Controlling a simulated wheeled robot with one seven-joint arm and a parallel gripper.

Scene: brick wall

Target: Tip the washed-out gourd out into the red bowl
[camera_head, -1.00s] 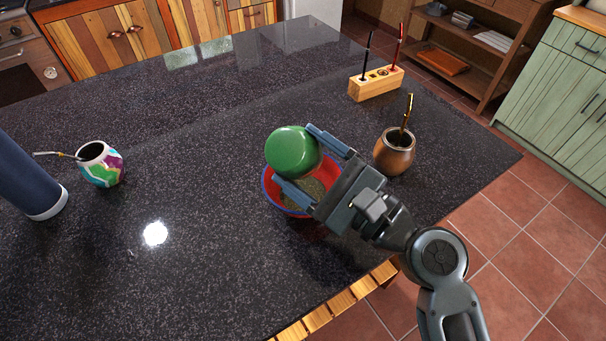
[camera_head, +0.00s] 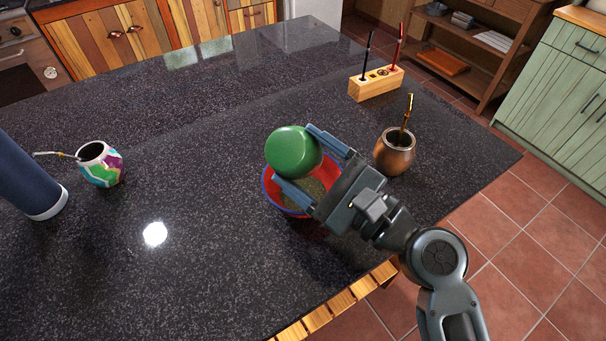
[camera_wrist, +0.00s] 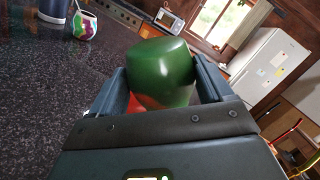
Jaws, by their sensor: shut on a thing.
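My gripper (camera_head: 310,160) is shut on a green gourd (camera_head: 292,152) and holds it tipped over, its rounded base toward the head camera, above the red bowl. The gourd's mouth is hidden in both views. The red bowl (camera_head: 275,200) has a blue rim and stands on the dark counter, with brownish-green stuff inside; the gourd and fingers cover part of it. In the wrist view the green gourd (camera_wrist: 162,72) sits between the two fingers, with a bit of red bowl (camera_wrist: 134,104) showing below it.
A brown gourd with a metal straw (camera_head: 394,153) stands close right of the bowl. A wooden holder (camera_head: 376,84) with straws is behind it. A colourful gourd (camera_head: 101,166) and a dark blue flask (camera_head: 28,180) stand at left. The counter's middle is clear.

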